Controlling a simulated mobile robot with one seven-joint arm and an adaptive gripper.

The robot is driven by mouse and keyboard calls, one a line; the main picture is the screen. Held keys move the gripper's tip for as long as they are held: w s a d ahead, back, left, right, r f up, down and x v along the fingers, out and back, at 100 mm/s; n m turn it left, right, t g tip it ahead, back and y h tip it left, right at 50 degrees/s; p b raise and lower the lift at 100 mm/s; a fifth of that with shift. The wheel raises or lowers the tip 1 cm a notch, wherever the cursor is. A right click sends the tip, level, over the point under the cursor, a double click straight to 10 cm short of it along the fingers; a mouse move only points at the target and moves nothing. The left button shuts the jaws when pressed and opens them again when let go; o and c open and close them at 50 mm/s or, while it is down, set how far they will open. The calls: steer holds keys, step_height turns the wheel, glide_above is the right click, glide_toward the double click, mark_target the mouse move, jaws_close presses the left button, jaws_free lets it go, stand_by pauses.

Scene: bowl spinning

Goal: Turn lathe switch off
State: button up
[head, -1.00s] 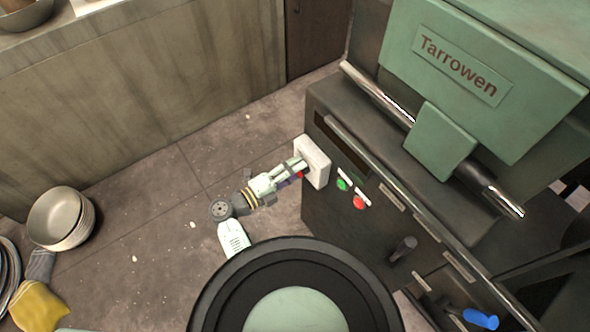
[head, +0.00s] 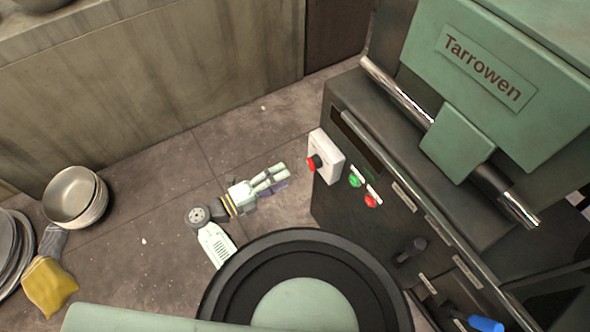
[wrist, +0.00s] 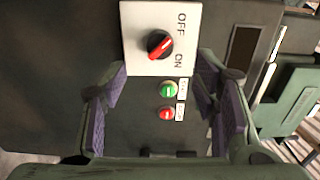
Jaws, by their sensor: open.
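The lathe switch is a white box (head: 327,157) on the lathe's dark front, with a red and black knob (head: 314,162). In the wrist view the knob (wrist: 159,45) is turned at a slant, its white mark toward the upper right, nearer the printed OFF than ON. My gripper (head: 282,174) is open and empty, to the left of the switch and a little below it, with a gap between. In the wrist view my gripper's purple-padded fingers (wrist: 164,80) stand wide apart, with the knob ahead, beyond and between the tips.
The lathe (head: 450,215) fills the right side. A green button (head: 355,181) and a red button (head: 371,201) sit below the switch. A blue-handled lever (head: 484,323) is lower right. Stacked bowls (head: 70,196) and a yellow cloth (head: 48,287) are at left. The floor around my gripper is clear.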

steer(key=shift+v, duration=1.2)
